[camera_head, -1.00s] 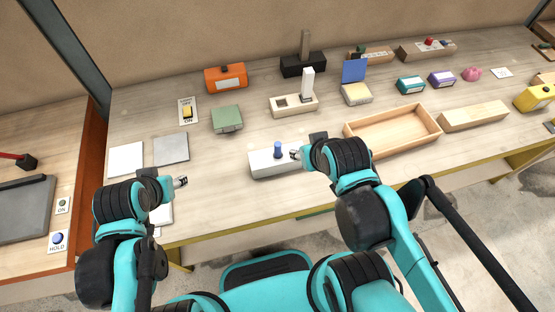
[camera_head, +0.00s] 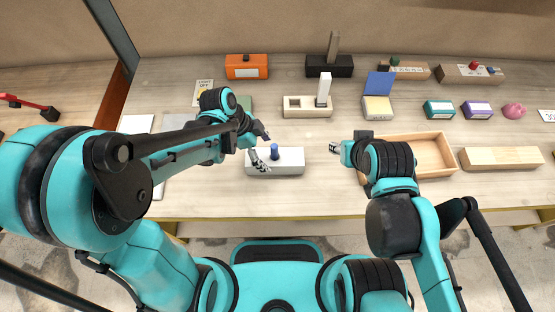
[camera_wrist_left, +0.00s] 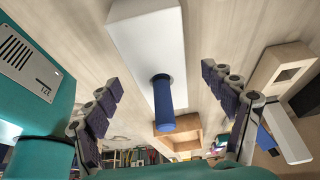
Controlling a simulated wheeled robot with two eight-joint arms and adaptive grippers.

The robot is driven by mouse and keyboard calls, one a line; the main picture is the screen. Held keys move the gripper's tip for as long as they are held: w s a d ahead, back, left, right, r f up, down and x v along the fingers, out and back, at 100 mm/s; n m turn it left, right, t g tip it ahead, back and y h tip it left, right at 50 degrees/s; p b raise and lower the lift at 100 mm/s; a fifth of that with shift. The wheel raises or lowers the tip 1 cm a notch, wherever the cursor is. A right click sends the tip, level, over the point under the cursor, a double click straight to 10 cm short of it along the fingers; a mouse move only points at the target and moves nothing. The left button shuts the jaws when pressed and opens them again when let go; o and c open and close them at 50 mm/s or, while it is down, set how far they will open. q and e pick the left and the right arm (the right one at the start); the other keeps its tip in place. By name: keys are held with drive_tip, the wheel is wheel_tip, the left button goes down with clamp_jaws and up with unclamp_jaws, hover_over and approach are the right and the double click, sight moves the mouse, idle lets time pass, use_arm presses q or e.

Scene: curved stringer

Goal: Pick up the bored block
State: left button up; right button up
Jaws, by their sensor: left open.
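A long white block (camera_head: 290,160) lies near the front of the table, with a blue round peg (camera_head: 275,151) standing up from its top. I take it as the bored block; its bore is hidden. The block (camera_wrist_left: 150,45) and peg (camera_wrist_left: 163,95) also show in the left wrist view. My left gripper (camera_head: 264,147) is open at the left part of the block, beside the peg. In the left wrist view its fingers stand apart on both sides of the peg, not touching it. My right gripper (camera_head: 335,148) is right of the block, apart from it; its jaws are too small to judge.
A pale wooden block (camera_head: 308,112) with a square hole and a white upright (camera_head: 324,88) stands behind. An open wooden tray (camera_head: 438,137) is to the right, partly behind my right arm. An orange box (camera_head: 247,66) and a black stand (camera_head: 330,66) are at the back.

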sight(275, 160)
use_arm(q)
drive_tip(key=b+x, duration=0.1)
drive_tip(key=x, duration=0.2)
drive_tip(key=b+x, duration=0.1)
drive_tip(key=x, duration=0.2)
drive_tip(key=shift+d+r, duration=0.1)
drive_tip(key=shift+d, duration=0.15)
drive_tip(key=shift+s+r, duration=0.1)
drive_tip(key=c, duration=1.5)
drive_tip(key=shift+r, duration=0.1)
